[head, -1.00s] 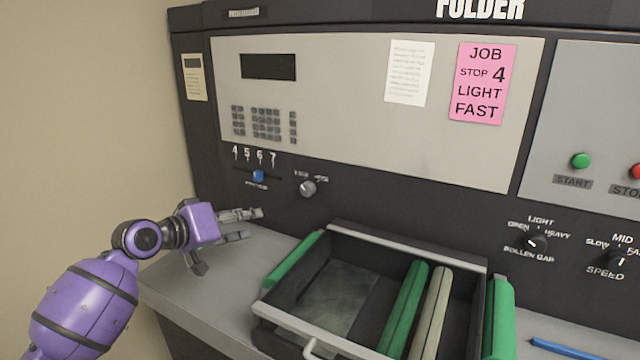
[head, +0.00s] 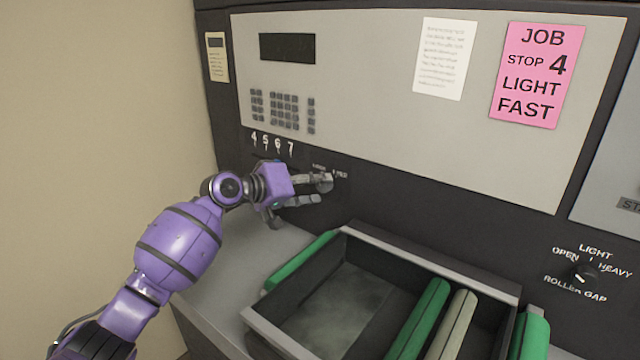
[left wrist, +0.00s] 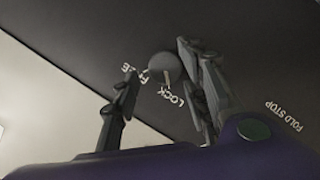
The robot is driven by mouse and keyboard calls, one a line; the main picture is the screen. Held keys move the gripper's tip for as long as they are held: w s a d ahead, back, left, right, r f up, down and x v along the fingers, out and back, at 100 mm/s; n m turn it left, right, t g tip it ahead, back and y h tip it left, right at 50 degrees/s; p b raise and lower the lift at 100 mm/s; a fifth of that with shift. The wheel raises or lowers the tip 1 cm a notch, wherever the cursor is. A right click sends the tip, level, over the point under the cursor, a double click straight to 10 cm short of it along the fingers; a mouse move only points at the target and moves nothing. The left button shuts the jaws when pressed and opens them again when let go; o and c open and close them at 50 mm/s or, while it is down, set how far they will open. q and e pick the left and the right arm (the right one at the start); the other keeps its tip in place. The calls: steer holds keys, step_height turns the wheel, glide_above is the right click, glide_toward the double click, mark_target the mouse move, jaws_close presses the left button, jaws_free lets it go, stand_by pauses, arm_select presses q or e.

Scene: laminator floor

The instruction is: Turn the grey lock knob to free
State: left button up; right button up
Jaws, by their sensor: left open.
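The grey lock knob (left wrist: 164,66) is on the dark panel, with the words FREE and LOCK beside it. In the left wrist view its pale pointer line is turned toward LOCK. In the head view the knob (head: 326,181) is partly covered by my fingers. My left gripper (head: 321,190) is at the panel in front of the knob. In the left wrist view the open fingers (left wrist: 160,60) lie on either side of the knob. I cannot tell whether they touch it. My right gripper is not in view.
Below the gripper is an open tray (head: 270,330) with green and cream rollers. The keypad (head: 284,111) and the fold-stop numbers (head: 272,144) are above my wrist; the blue slider is hidden. A pink job card (head: 535,75) and the roller gap knob (head: 582,274) are to the right.

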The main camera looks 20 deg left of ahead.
arm_select(q)
steer(key=shift+x, duration=0.75)
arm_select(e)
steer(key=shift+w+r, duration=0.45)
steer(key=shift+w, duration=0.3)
arm_select(q)
steer(key=shift+w, duration=0.1)
steer(key=c, duration=1)
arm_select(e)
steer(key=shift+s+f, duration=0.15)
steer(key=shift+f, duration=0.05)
